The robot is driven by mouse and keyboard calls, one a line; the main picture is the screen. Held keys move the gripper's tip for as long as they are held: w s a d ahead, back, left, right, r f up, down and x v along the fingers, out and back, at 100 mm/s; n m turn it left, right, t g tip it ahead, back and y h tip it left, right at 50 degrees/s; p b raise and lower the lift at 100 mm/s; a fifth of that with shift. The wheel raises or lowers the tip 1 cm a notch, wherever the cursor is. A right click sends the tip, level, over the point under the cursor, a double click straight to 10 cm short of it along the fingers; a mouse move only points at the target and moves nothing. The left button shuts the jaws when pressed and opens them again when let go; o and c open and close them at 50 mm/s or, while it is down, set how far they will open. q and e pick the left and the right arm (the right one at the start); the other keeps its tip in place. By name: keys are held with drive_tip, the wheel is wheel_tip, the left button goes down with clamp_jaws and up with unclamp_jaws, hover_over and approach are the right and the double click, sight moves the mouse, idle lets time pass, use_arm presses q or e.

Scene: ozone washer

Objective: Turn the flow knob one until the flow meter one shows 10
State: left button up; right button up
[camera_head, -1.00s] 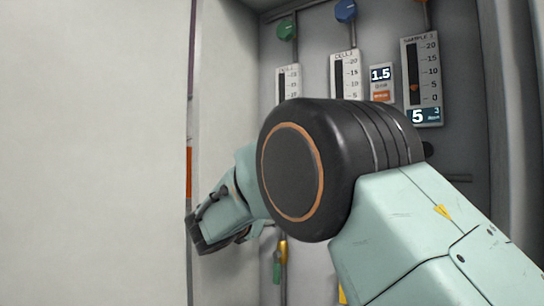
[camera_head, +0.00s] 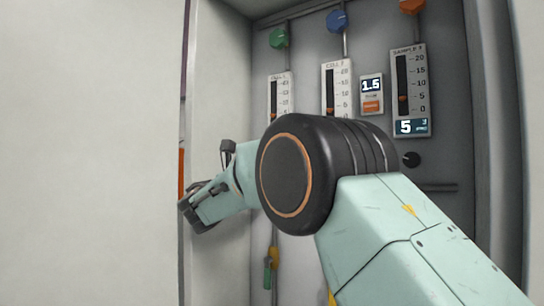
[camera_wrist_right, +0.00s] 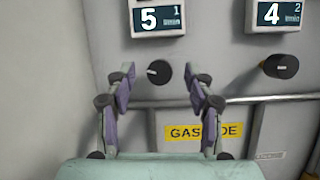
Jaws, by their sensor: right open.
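Flow knob one is the round black knob (camera_wrist_right: 158,72) below the display marked 1 in the right wrist view. That display of flow meter one (camera_wrist_right: 158,18) reads 5. My right gripper (camera_wrist_right: 164,78) is open, with its two fingers on either side of the knob in the picture; I cannot tell whether they touch it. In the head view, my right gripper (camera_head: 196,210) is at the left, near the cabinet's side wall. The scale of flow meter one (camera_head: 280,92) shows partly there; its display and knob are hidden by my right arm. My left gripper is out of view.
A second display (camera_wrist_right: 274,14) reads 4, with its black knob (camera_wrist_right: 280,66) to the right. A yellow gas label (camera_wrist_right: 203,132) is below. In the head view, the third meter (camera_head: 409,90) reads 5, above another black knob (camera_head: 411,159). Cabinet walls border the panel.

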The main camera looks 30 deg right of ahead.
drive_tip(key=d, duration=0.1)
drive_tip(key=w+d, duration=0.1)
drive_tip(key=d, duration=0.1)
drive_tip(key=shift+w+d+r+p, duration=0.25)
drive_tip(key=shift+d+p, duration=0.05)
drive_tip(key=shift+p, duration=0.05)
drive_tip(key=shift+s+a+r, duration=0.2)
drive_tip(key=shift+a+r, duration=0.05)
drive_tip(key=shift+a, duration=0.3)
drive_tip(key=shift+c, duration=1)
drive_tip(key=shift+w+d+f, duration=0.2)
drive_tip(key=shift+d+f, duration=0.05)
drive_tip(key=shift+d, duration=0.25)
drive_tip(key=c, duration=0.5)
drive_tip(key=shift+a, duration=0.15)
clamp_jaws()
